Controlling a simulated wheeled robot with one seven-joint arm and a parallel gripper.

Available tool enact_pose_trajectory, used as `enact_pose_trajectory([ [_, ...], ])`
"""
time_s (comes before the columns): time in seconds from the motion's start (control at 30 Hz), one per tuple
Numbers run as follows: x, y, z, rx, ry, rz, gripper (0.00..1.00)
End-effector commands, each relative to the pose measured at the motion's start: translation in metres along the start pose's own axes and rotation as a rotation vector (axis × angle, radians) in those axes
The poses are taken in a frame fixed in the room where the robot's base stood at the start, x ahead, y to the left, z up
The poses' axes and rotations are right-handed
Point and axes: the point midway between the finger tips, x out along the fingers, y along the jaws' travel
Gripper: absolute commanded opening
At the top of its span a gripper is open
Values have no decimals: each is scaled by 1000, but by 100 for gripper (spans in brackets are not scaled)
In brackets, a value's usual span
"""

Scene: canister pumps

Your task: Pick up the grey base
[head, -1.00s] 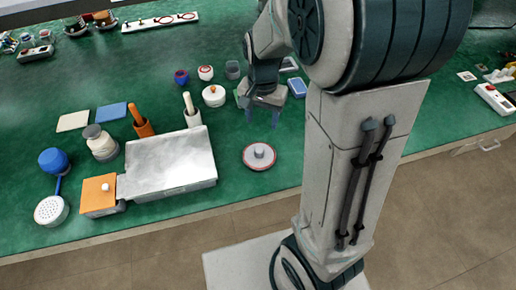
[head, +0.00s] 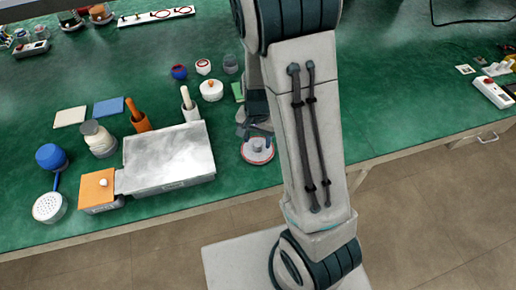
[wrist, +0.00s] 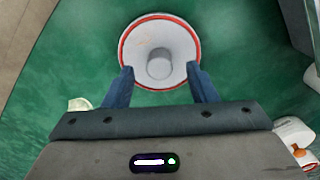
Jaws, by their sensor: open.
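The grey base (head: 258,154) is a round, pale grey disc with a red rim and a short grey post in its middle. It lies on the green table near the front edge, partly hidden by my gripper in the head view. In the wrist view the grey base (wrist: 140,67) shows nearly whole. My gripper (wrist: 160,74) is open and empty, its two blue fingers apart on either side of the post's line, over the near part of the disc. I cannot tell whether the fingertips touch it.
The table's front edge is close by.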

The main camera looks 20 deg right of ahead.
Motion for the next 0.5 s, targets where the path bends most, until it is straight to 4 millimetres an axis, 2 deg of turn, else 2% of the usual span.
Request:
enact_pose_trajectory([
  [0.1, 11, 1, 0, -1, -1, 2, 52],
  [0.37, 14, 0, 0, -1, 1, 0, 52],
  [0.4, 14, 0, 0, -1, 1, 0, 49],
  [0.5, 14, 0, 0, -1, 1, 0, 22],
])
